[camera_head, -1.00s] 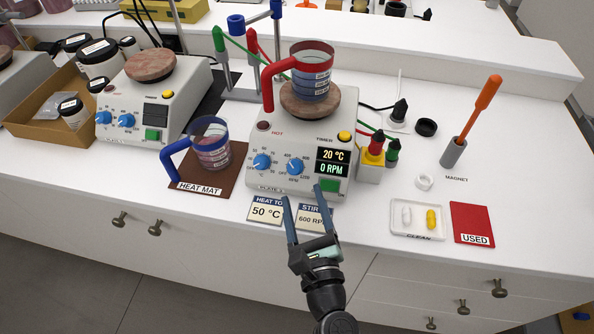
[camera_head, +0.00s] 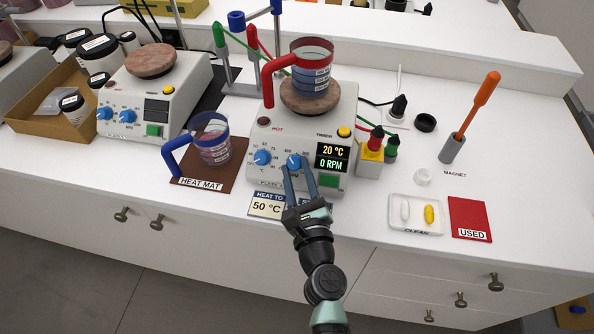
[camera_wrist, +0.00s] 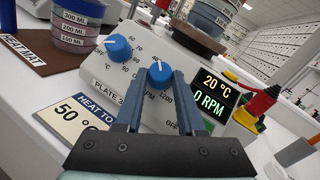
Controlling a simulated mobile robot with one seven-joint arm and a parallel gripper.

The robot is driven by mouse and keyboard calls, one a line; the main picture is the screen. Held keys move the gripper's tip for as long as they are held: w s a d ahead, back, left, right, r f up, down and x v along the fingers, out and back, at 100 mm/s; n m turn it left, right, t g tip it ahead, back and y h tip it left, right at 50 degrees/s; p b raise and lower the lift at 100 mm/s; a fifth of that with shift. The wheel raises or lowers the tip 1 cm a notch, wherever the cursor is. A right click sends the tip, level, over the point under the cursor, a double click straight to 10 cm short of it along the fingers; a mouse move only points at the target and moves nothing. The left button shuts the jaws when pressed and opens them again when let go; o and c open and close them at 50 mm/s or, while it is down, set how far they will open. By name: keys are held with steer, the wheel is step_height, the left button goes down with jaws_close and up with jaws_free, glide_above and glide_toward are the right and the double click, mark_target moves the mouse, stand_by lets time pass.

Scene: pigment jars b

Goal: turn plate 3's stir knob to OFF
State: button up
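Plate 3 (camera_head: 256,139) is the grey hot plate in the middle, with two blue knobs. Its display (camera_head: 333,157) reads 20 °C and 0 RPM. The stir knob (camera_head: 293,160) is the right one; it also shows in the wrist view (camera_wrist: 159,74), its white mark pointing up and slightly left.
The heat knob (camera_head: 262,157) is close on the left. A red-handled beaker (camera_head: 311,70) stands on the plate's top. A blue-handled beaker (camera_head: 213,148) stands on the heat mat (camera_head: 230,176). Yellow and red-capped items (camera_head: 371,158) stand close on the right. A clean tray (camera_head: 416,223) lies farther right.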

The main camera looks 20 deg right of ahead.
jaws_close()
steer(key=shift+r+n+p, duration=0.15)
steer(key=shift+n+p, duration=0.15)
steer(key=shift+p, duration=0.1)
